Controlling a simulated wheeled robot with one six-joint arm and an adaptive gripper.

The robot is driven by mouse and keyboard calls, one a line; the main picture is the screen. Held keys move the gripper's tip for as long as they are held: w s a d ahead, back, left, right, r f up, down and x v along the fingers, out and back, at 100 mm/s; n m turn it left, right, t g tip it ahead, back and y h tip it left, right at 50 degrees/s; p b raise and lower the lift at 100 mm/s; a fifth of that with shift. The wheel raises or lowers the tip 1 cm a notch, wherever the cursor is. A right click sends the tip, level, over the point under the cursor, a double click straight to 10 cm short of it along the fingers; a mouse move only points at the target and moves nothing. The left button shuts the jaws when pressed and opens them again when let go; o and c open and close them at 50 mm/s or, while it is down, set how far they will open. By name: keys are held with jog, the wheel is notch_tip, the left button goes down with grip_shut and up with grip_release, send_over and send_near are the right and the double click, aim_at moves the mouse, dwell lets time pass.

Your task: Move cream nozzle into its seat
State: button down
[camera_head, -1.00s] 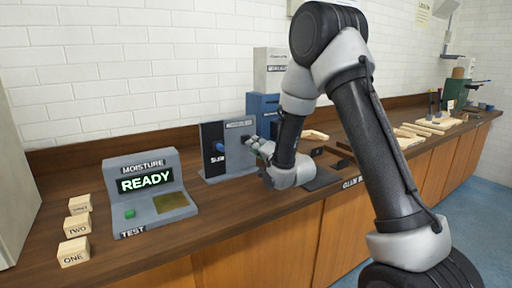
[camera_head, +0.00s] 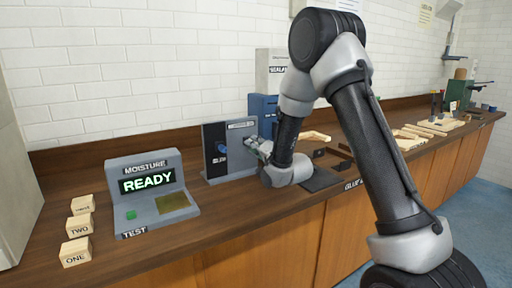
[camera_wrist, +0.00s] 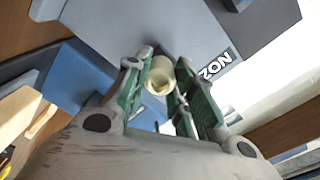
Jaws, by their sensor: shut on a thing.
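My gripper (camera_wrist: 160,88) is shut on the cream nozzle (camera_wrist: 160,72), which sits between the green-padded fingertips in the wrist view. Its round, hollow end faces the camera. In the head view my gripper (camera_head: 257,149) is at the right side of a grey upright stand (camera_head: 215,138), and the nozzle is too small to make out. The grey panel (camera_wrist: 195,30) lies just beyond the nozzle in the wrist view. I cannot tell whether they touch, and the seat is hidden.
A blue cabinet (camera_head: 263,106) stands behind the stand. The moisture tester (camera_head: 150,195) and small numbered wooden blocks (camera_head: 76,252) are on the left. Wooden frame pieces (camera_head: 408,138) lie at the right. The counter front (camera_head: 225,220) is clear.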

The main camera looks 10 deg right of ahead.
jog(key=shift+w+a, duration=0.1)
jog(key=shift+w, duration=0.2)
jog(key=c, duration=1.1)
grip_release()
jog(key=v, duration=1.2)
